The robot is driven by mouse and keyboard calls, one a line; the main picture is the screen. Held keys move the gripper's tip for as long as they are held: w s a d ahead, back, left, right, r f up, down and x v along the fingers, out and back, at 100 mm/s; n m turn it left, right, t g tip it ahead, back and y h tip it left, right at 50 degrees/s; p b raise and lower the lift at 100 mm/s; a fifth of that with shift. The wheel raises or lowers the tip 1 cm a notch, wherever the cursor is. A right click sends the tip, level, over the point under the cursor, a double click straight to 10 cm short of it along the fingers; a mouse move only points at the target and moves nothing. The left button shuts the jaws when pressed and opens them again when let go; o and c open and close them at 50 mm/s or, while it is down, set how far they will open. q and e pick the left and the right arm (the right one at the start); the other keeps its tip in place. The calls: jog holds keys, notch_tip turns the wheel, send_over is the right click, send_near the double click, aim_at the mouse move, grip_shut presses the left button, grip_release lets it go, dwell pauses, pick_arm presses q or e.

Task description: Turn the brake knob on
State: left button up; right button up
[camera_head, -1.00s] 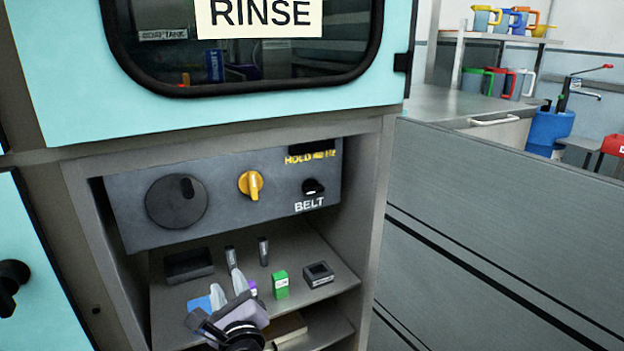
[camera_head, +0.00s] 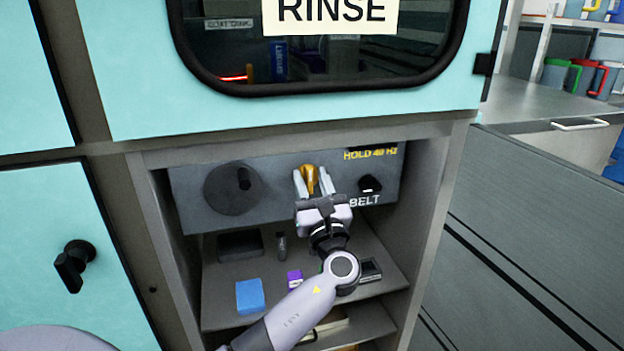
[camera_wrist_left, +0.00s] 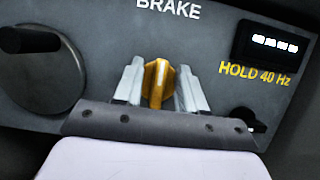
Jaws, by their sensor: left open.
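The yellow brake knob (camera_head: 310,178) is on the grey control panel, between a large black dial and the small black belt knob. In the left wrist view the yellow knob (camera_wrist_left: 157,84) stands about upright under the word BRAKE. My left gripper (camera_head: 313,183) is at the panel with its fingers on either side of the yellow knob. In the left wrist view my left gripper (camera_wrist_left: 158,86) is open, with narrow gaps between its fingers and the knob. My right gripper is not in view.
The large black dial (camera_head: 234,188) is left of the knob and the belt knob (camera_head: 370,184) is close on its right. A shelf below holds a blue box (camera_head: 250,296), a purple box (camera_head: 295,280) and other small items. A digital display (camera_wrist_left: 275,45) is at upper right.

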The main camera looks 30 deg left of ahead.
pick_arm(q)
jog(key=shift+w+a, duration=0.1)
jog(key=shift+a, duration=0.05)
grip_shut()
